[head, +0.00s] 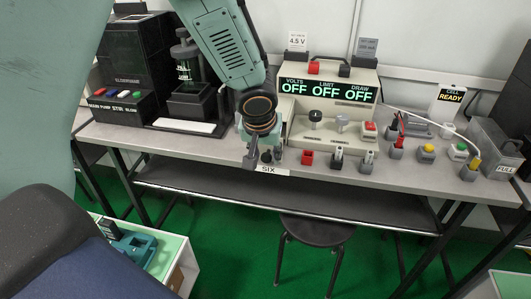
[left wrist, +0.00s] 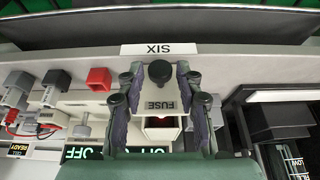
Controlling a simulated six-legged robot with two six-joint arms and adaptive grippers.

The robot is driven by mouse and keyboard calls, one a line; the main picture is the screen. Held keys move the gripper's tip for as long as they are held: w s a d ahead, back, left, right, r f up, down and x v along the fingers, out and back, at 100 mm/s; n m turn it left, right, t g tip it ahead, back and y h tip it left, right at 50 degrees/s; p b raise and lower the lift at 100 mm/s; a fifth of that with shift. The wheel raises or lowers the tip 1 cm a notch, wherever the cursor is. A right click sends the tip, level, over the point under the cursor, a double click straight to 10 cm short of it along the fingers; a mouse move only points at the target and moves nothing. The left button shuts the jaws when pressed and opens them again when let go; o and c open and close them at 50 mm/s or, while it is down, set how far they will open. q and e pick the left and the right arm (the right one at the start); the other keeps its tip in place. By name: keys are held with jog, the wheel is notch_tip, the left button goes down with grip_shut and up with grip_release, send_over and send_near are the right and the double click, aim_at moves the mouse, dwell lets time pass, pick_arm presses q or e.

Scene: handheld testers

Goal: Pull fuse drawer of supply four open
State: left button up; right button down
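The bench supply (head: 345,92) has a lit panel reading VOLTS, LIMIT and DRAW, all OFF. The plate on the bench edge before it reads SIX (head: 268,170), not four; it also shows upside down in the left wrist view (left wrist: 158,49). A pale part marked FUSE (left wrist: 160,104) has a black knob (left wrist: 160,72). My left gripper (head: 258,157) is at the supply's left front. In the left wrist view its open fingers (left wrist: 160,85) stand either side of the FUSE part, with gaps beside the knob. How far the drawer stands out is unclear. My right gripper is out of view.
Red (head: 307,158) and grey (head: 337,159) sockets stand along the bench front, right of my left gripper. A black stirrer stand (head: 190,95) is to the left. A stool (head: 316,230) stands below.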

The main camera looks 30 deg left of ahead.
pick_arm(q)
jog(key=shift+o, duration=0.8)
jog(key=shift+w+a+f, duration=0.1)
jog(key=shift+w, duration=0.05)
jog(key=v, duration=1.2)
jog(key=w+d+m+t+h, duration=0.2)
jog(key=w+d, duration=0.1)
jog(key=s+d+f+m, duration=0.1)
jog(key=s+f, duration=0.2)
jog(key=f, duration=0.5)
jog(key=s+d+f, duration=0.1)
jog(key=s+f, duration=0.1)
jog(key=f, duration=0.5)
jog(key=s+f+g, duration=0.3)
jog(key=s+f, duration=0.6)
jog(key=s, duration=0.4)
jog(key=s+f+g, duration=0.3)
jog(key=s+f, duration=0.6)
jog(key=s, duration=0.5)
jog(key=shift+a+y, duration=0.3)
jog(key=shift+a, duration=0.1)
